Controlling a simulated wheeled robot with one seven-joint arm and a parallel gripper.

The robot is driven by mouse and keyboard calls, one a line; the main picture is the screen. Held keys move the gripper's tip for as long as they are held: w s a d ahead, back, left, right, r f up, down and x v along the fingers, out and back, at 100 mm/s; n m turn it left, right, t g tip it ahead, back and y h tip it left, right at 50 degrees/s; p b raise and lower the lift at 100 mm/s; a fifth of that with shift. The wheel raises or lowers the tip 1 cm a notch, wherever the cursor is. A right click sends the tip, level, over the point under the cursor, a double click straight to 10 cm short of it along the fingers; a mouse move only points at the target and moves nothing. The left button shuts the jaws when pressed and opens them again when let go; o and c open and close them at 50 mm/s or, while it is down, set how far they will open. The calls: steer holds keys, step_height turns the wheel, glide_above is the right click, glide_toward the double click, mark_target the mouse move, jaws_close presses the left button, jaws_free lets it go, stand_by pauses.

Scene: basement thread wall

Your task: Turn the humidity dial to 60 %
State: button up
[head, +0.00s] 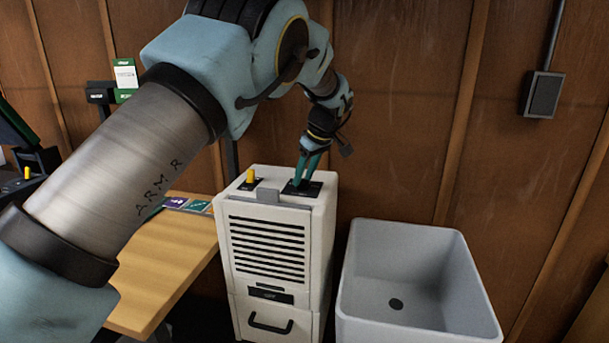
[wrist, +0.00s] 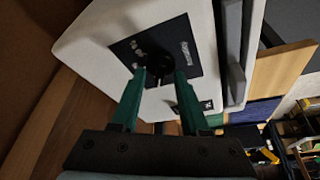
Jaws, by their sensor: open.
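The humidity dial (wrist: 157,66) is a dark round knob on a black plate (wrist: 125,47) with pale markings. It sits on top of a white dehumidifier-like cabinet (head: 268,230). My gripper (wrist: 160,78) points down at the dial, its two green fingers apart on either side of it. I cannot tell whether they touch it. The markings are too small to read, so the dial's setting cannot be told. In the head view my gripper (head: 302,182) is over the black plate (head: 313,189), and its fingers hide the dial.
A yellow knob (head: 250,176) stands on the cabinet top, left of a grey latch (head: 267,194). A grey sink (head: 412,290) stands to the right. A wooden table (head: 165,260) is at the left. The wooden wall (head: 405,110) is close behind.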

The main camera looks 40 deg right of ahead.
steer(key=b+v, duration=0.2)
steer(key=v, duration=0.8)
steer(key=shift+r+b, duration=0.3)
steer(key=shift+r, duration=0.1)
steer(key=shift+s, duration=0.1)
steer(key=w+a+f+g, duration=0.1)
steer(key=w+a+f, duration=0.2)
steer(key=w+a, duration=1)
steer(key=w+a+f+g, duration=0.1)
steer(key=w+a+f, duration=0.1)
steer(key=a, duration=0.7)
steer(key=w+a+f+g, duration=0.1)
steer(key=w+a, duration=0.1)
steer(key=a, duration=0.7)
steer(key=s+a+f+m, duration=0.1)
steer(key=s+a+f, duration=0.1)
steer(key=a, duration=0.6)
steer(key=s+a+f, duration=0.2)
steer(key=a, duration=0.6)
steer(key=s+a+f+m, duration=0.1)
steer(key=s+a+f, duration=0.3)
steer(key=s+a, duration=0.7)
steer(key=shift+a+f+h, duration=0.25)
steer(key=shift+a+h, duration=0.05)
steer(key=shift+a, duration=0.45)
steer(key=shift+c, duration=0.2)
